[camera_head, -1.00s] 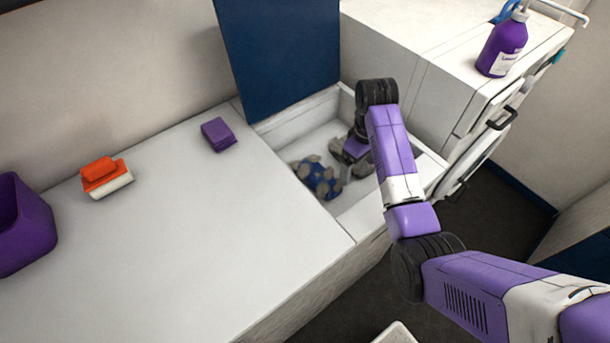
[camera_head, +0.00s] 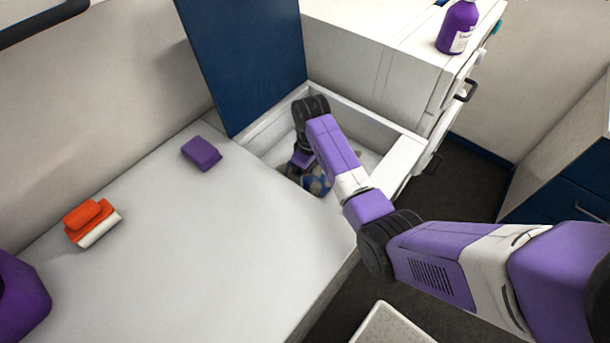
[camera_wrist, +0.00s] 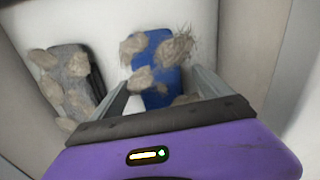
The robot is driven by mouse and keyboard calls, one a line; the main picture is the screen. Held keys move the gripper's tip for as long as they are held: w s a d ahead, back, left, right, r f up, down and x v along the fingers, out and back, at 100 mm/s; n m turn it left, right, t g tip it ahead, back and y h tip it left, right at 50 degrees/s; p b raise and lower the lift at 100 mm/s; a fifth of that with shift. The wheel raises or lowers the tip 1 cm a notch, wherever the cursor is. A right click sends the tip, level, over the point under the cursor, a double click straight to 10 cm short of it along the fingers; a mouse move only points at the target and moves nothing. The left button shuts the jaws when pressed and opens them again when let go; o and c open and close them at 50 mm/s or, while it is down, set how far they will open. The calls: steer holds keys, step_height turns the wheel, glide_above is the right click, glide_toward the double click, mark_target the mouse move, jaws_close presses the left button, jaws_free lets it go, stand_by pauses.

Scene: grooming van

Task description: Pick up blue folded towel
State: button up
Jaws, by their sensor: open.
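The blue folded towel (camera_wrist: 158,75) lies at the bottom of the white bin, with several tan-grey clumps of fluff on and around it. In the head view a patch of blue (camera_head: 317,184) shows beside my arm; the rest is hidden behind my arm. My gripper (camera_wrist: 160,88) is open, with one finger on each side of the towel in the wrist view. I cannot tell whether the fingers touch it. The gripper's fingertips are hidden in the head view.
The bin (camera_head: 375,128) has walls close around my gripper, and its blue lid (camera_head: 245,65) stands raised. A dark grey item (camera_wrist: 75,75) with clumps lies left of the towel. On the counter (camera_head: 200,250) are a purple folded cloth (camera_head: 202,153) and an orange-and-white brush (camera_head: 92,222).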

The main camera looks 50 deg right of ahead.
steer(key=shift+f, duration=1)
steer(key=c, duration=1.4)
steer(key=shift+c, duration=0.3)
steer(key=shift+r, duration=0.15)
